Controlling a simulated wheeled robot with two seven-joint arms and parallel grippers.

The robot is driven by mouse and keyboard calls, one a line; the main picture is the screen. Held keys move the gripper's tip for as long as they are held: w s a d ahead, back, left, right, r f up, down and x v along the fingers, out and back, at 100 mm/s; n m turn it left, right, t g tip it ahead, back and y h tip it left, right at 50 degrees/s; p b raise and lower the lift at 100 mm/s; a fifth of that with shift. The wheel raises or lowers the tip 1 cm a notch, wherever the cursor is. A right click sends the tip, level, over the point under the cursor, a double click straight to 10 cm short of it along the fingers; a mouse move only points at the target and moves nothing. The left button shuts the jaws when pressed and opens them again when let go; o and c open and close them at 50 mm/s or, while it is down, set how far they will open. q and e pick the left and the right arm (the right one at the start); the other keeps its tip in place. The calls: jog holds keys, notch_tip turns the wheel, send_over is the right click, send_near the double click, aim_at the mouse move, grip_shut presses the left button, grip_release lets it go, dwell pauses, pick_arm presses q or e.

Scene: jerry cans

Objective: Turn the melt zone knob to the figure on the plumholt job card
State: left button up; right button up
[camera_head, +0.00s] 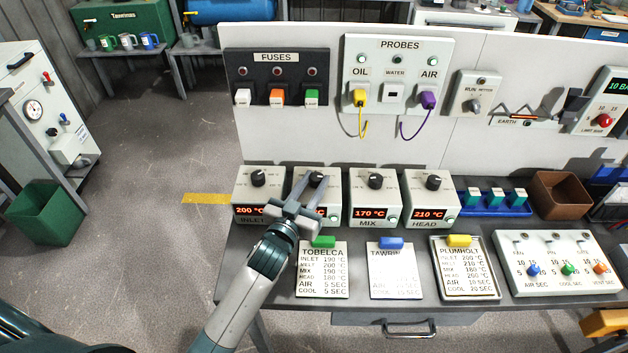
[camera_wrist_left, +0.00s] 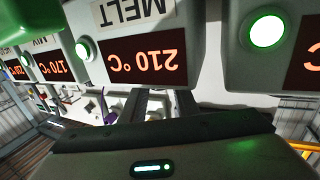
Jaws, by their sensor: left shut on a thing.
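The melt zone box (camera_head: 332,200) is second from left in the row of four-sided controllers on the bench. Its black knob (camera_head: 317,177) is partly hidden by my left gripper (camera_head: 313,183), which is shut on it. The melt display is mostly covered in the head view; in the left wrist view the display (camera_wrist_left: 146,66) reads 210 °C, upside down. The gripper's fingers (camera_wrist_left: 151,104) also show there, with the knob hidden. The Plumholt job card (camera_head: 465,270), under a yellow clip, appears to list melt at 210 °C in small print. My right gripper is out of view.
The inlet box (camera_head: 255,190) at left shows 200 °C, the mix box (camera_head: 375,195) 170 °C and the head box (camera_head: 431,195) 210 °C. Tobelca (camera_head: 322,272) and Tawrin-like (camera_head: 394,275) cards lie in front. A timer panel (camera_head: 560,262) stands at right.

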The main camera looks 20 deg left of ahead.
pick_arm(q)
jog(key=o, duration=1.1)
jog(key=shift+c, duration=0.2)
jog(key=shift+s+a+f, duration=0.1)
jog(key=shift+s, duration=0.4)
jog(key=s+a+b, duration=0.1)
jog(key=s+b, duration=0.4)
jog(key=s, duration=1.1)
jog(key=shift+s+a, duration=0.15)
jog(key=shift+a, duration=0.15)
